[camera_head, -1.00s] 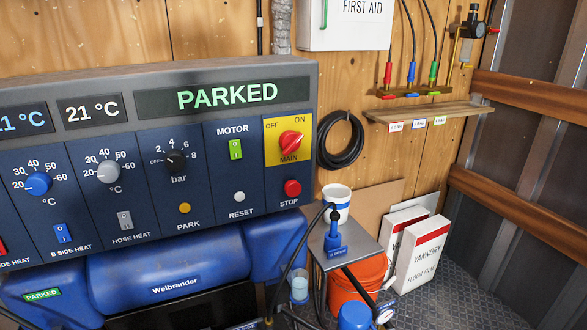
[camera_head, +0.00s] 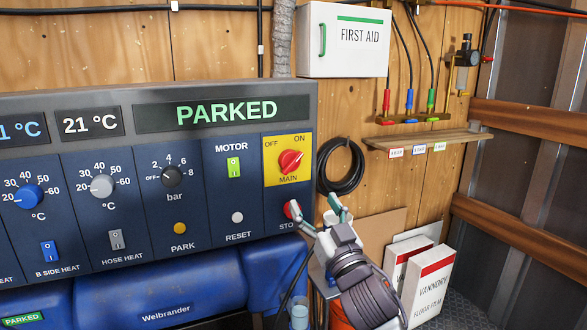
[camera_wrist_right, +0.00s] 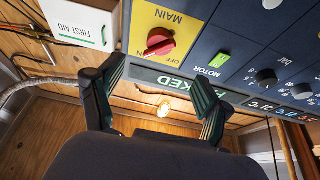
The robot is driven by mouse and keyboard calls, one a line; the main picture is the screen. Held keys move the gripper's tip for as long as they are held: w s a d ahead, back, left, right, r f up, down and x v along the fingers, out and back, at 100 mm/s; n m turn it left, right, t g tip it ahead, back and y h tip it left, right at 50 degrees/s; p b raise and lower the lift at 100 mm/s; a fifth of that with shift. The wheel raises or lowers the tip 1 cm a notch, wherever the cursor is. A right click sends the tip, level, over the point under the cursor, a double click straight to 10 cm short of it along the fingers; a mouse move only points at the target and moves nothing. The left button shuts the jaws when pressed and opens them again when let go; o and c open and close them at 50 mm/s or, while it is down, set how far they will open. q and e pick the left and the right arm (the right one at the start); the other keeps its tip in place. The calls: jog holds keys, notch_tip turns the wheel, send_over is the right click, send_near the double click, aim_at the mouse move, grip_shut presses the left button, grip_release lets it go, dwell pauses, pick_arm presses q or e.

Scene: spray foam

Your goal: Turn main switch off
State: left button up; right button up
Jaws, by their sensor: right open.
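The main switch is a red rotary knob (camera_head: 290,161) on a yellow plate (camera_head: 272,180) at the right end of the control panel. OFF is marked at its upper left and ON at its upper right; the knob's handle slants toward ON. My right gripper (camera_head: 315,206) is open and empty, below and a little right of the knob, its left finger partly covering the red STOP button (camera_head: 289,209). In the right wrist view the knob (camera_wrist_right: 158,42) appears upside down beyond the spread fingers (camera_wrist_right: 155,74), apart from them. My left gripper is not in view.
The panel's display (camera_head: 222,113) reads PARKED in green. A lit green MOTOR switch (camera_head: 234,167) and a white RESET button (camera_head: 237,217) are left of the plate. A coiled black hose (camera_head: 341,166) hangs to the right, below a first aid box (camera_head: 343,65).

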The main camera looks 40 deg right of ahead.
aim_at(293, 166)
jog(key=p+x, duration=0.2)
jog(key=x, duration=1)
jog(key=shift+w+f, duration=0.1)
jog(key=shift+f, duration=0.05)
jog(key=c, duration=1.1)
jog(key=shift+p, duration=0.3)
jog(key=shift+c, duration=0.3)
